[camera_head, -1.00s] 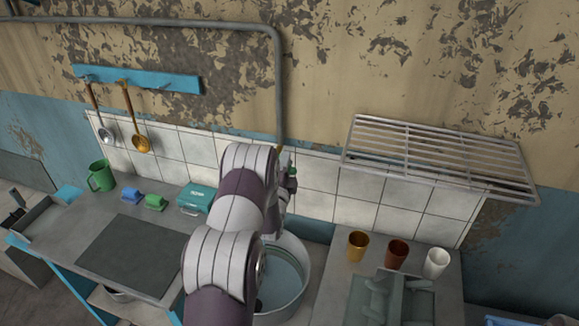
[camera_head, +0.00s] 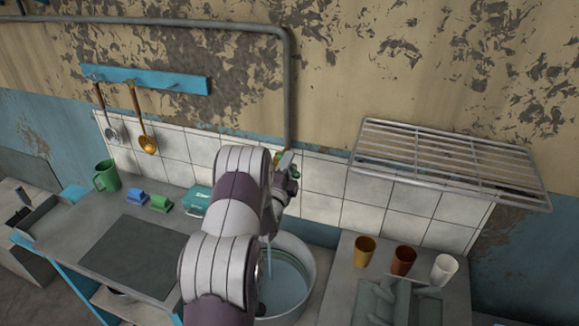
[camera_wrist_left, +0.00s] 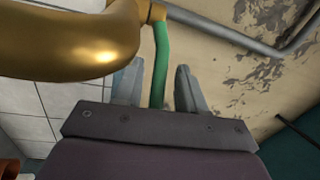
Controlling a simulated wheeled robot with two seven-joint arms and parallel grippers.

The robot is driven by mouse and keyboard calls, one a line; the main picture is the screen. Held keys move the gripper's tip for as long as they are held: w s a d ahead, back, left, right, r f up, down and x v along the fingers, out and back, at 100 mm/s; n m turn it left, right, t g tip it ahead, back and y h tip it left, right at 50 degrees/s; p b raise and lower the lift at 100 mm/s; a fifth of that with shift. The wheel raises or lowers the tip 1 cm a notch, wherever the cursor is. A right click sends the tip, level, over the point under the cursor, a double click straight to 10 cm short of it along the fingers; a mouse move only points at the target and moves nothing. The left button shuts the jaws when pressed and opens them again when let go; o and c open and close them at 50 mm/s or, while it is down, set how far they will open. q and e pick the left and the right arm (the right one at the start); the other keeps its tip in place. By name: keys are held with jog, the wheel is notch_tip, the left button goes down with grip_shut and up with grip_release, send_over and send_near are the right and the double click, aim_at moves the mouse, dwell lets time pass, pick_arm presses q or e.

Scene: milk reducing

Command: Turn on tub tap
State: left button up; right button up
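The tap is a curved brass pipe (camera_wrist_left: 70,38) with a green lever handle (camera_wrist_left: 161,62) in the left wrist view. My left gripper (camera_wrist_left: 157,88) is open, with one finger on each side of the green handle and visible gaps beside it. In the head view my left gripper (camera_head: 288,170) is by the tiled wall above the tub, and my arm hides most of the tap. The round metal tub (camera_head: 310,268) stands below and holds bluish water. A thin pale streak, seemingly water, runs down into it. My right gripper is not in view.
A wire rack (camera_head: 450,165) juts from the wall at right. Three cups, orange (camera_head: 365,250), brown (camera_head: 402,260) and white (camera_head: 444,268), stand on the right counter. A teal box (camera_head: 197,200) and green mug (camera_head: 106,176) are on the left counter.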

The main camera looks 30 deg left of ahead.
pick_arm(q)
jog(key=shift+s+f, duration=0.15)
jog(key=b+v, duration=0.5)
jog(key=v, duration=0.7)
jog(key=shift+s, duration=0.2)
dwell(0.5)
